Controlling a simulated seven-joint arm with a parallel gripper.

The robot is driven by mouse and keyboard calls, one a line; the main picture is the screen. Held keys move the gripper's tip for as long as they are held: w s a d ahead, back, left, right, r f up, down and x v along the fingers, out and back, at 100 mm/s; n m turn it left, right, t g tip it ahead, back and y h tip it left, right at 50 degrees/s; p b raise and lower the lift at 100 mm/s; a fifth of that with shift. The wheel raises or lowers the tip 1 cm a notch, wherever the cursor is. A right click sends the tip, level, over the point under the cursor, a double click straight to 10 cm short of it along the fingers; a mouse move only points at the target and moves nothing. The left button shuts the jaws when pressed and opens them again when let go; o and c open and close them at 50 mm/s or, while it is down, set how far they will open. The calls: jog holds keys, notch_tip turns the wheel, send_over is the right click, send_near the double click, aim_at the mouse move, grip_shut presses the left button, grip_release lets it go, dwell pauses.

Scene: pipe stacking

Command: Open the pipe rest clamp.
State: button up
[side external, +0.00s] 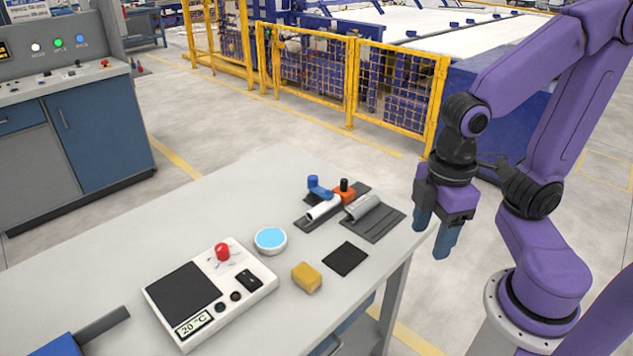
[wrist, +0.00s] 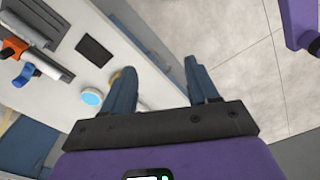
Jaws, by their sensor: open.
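The pipe rest (side external: 300,222) is a dark base near the table's far right corner, with a white pipe (side external: 322,208) on it. A blue lever with a knob (side external: 317,187) and an orange lever with a black knob (side external: 344,190) stand at its back end. I cannot tell whether the clamp is open or shut. My gripper (side external: 433,232) is open and empty, pointing down beyond the table's right edge; its fingers (wrist: 162,75) are spread in the wrist view.
A grey half-round piece (side external: 363,207) lies on a dark plate beside the pipe. A black pad (side external: 346,259), a yellow block (side external: 307,277), a round blue-topped dish (side external: 270,239) and a control box (side external: 210,294) with a red button are on the table (side external: 130,270). A yellow fence (side external: 350,85) stands behind.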

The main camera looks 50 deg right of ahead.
jog(key=w+a+r+m, duration=0.1)
jog(key=w+a+m, duration=0.1)
jog(key=w, duration=0.6)
jog(key=w+a+r+m, duration=0.1)
jog(key=w+a+r, duration=0.1)
jog(key=w, duration=0.5)
jog(key=w+d+m, duration=0.2)
jog(key=w, duration=1.2)
jog(key=m, duration=0.5)
send_over(313, 177)
notch_tip(313, 177, down, 6)
notch_tip(313, 177, down, 16)
jog(key=shift+f, duration=0.15)
